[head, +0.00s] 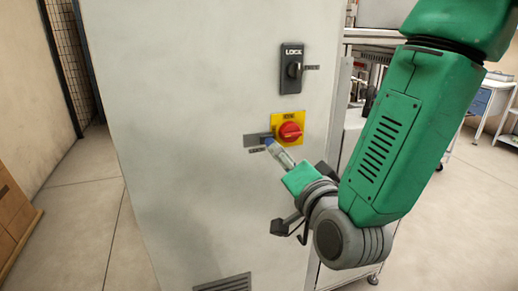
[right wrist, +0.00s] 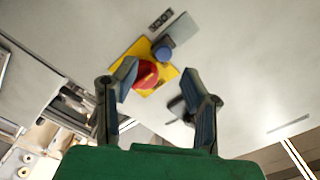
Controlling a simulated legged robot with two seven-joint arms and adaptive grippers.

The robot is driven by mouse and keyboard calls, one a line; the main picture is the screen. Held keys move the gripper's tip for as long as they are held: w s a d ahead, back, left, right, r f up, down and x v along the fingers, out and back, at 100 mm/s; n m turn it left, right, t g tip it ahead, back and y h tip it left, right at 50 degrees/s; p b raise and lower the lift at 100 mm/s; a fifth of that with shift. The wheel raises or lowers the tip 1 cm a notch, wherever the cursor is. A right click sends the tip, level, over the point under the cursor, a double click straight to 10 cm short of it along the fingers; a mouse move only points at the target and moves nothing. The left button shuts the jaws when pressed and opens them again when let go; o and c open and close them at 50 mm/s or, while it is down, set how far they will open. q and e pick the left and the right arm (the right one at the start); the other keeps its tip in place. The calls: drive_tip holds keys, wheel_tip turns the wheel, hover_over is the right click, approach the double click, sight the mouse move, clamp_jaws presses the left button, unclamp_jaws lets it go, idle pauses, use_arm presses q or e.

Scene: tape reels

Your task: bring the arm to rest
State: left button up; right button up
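My right gripper (head: 290,172) is in front of a tall pale grey cabinet (head: 200,110), just below a red rotary knob (head: 291,131) on a yellow plate (head: 276,120). In the right wrist view the two fingers of my right gripper (right wrist: 166,86) stand wide apart. Nothing is held between them. The red knob (right wrist: 146,75) shows beyond the left fingertip, which partly covers it. Contact with the cabinet cannot be made out. My left gripper is in neither view.
A black LOCK plate with a switch (head: 292,68) sits above the knob. A blue round part (right wrist: 163,52) is beside the yellow plate. A vent (head: 224,284) is low on the cabinet. Open floor (head: 85,215) lies left; a blue-drawer table (head: 488,98) stands far right.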

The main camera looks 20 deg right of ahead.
drive_tip(key=shift+f, duration=0.1)
drive_tip(key=s+d+f+n+g+b, duration=0.1)
drive_tip(key=s+f+n+g+b, duration=0.2)
drive_tip(key=f, duration=1.1)
drive_tip(key=s+d+f+n+g+b, duration=0.1)
drive_tip(key=s+d+f+n+g, duration=0.3)
drive_tip(key=f, duration=1)
drive_tip(key=s+d+f+n+g+b, duration=0.2)
drive_tip(key=s+f+g, duration=0.3)
drive_tip(key=s+f, duration=0.4)
drive_tip(key=s+d+f+n+g+b, duration=0.1)
drive_tip(key=s+f+g, duration=0.4)
drive_tip(key=s+f, duration=0.5)
drive_tip(key=s+n+b, duration=0.1)
drive_tip(key=s, duration=0.2)
drive_tip(key=shift+s+d+h, duration=0.3)
drive_tip(key=shift+s+d, duration=0.05)
drive_tip(key=shift+d, duration=0.05)
